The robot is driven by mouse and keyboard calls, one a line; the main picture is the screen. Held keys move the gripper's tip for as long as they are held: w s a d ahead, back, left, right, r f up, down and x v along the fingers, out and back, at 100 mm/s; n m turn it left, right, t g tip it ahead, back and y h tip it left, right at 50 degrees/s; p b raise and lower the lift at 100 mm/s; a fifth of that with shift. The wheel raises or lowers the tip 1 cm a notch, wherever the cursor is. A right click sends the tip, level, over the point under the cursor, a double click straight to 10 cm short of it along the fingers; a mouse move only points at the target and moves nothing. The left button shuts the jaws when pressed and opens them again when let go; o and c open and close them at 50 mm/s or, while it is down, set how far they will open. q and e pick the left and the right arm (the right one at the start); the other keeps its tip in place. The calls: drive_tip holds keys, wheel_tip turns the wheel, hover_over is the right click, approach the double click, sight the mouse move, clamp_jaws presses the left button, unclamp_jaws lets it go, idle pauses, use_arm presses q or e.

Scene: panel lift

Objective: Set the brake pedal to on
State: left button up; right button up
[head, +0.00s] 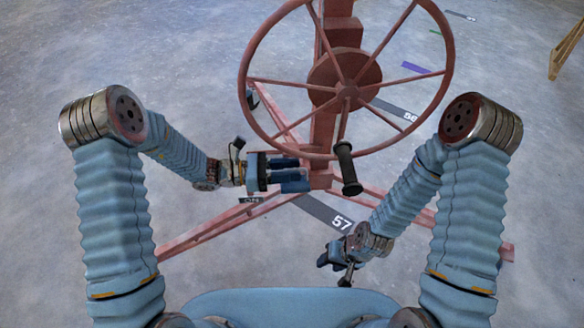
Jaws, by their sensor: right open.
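A small dark tag (251,200) with white lettering, which seems to read "ON", sits by the front left leg of the red lift. I take it to belong to the brake pedal, but the pedal itself is not clear. My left gripper (290,174) is just above and right of the tag, its blue fingers pointing right at the foot of the red post. Whether they touch or hold anything I cannot tell. My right gripper (334,262) is open, low in the middle, apart from the lift.
The large red handwheel (347,90) with its black crank handle (346,168) stands above and in front of the post. Red legs (222,228) spread along the floor. A floor strip marked 57 (325,214) lies beneath. A wooden stand (566,50) is far right. Open floor surrounds the lift.

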use_arm(q)
drive_tip(key=shift+d, duration=0.4)
drive_tip(key=shift+c, duration=0.5)
clamp_jaws()
